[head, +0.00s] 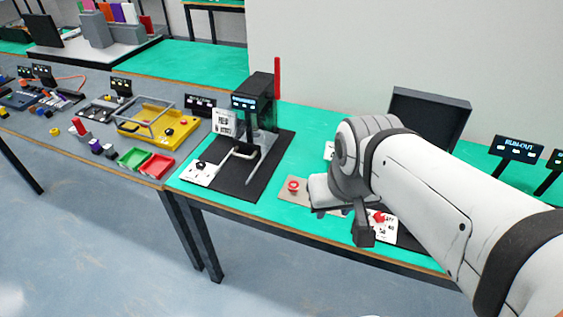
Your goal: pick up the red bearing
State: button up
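A small round red piece (293,185) sits on a beige plate (290,196) on the green table, left of my wrist. It may be the red bearing, but it is too small to be sure. Another small red shape (379,217) shows on a white printed card (384,230) right of my gripper. My gripper (363,237) is a dark shape pointing down near the table's front edge, between the two red things. Its fingers are too small and dark to tell whether they are open. My arm hides part of the table behind it.
A black press-like station (262,105) with a small screen stands on a dark mat (236,188) to the left. Green (133,158) and red (157,165) trays and a yellow fixture (170,141) lie farther left. A black bin (430,117) and a "RUN-OUT" sign (518,149) stand behind my arm.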

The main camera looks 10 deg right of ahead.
aim_at(293, 185)
jog(key=z, duration=0.15)
jog(key=i, duration=0.5)
jog(key=z, duration=0.9)
jog(key=k, duration=1.15)
jog(key=u, duration=0.6)
jog(key=i, duration=1)
jog(key=u, duration=0.05)
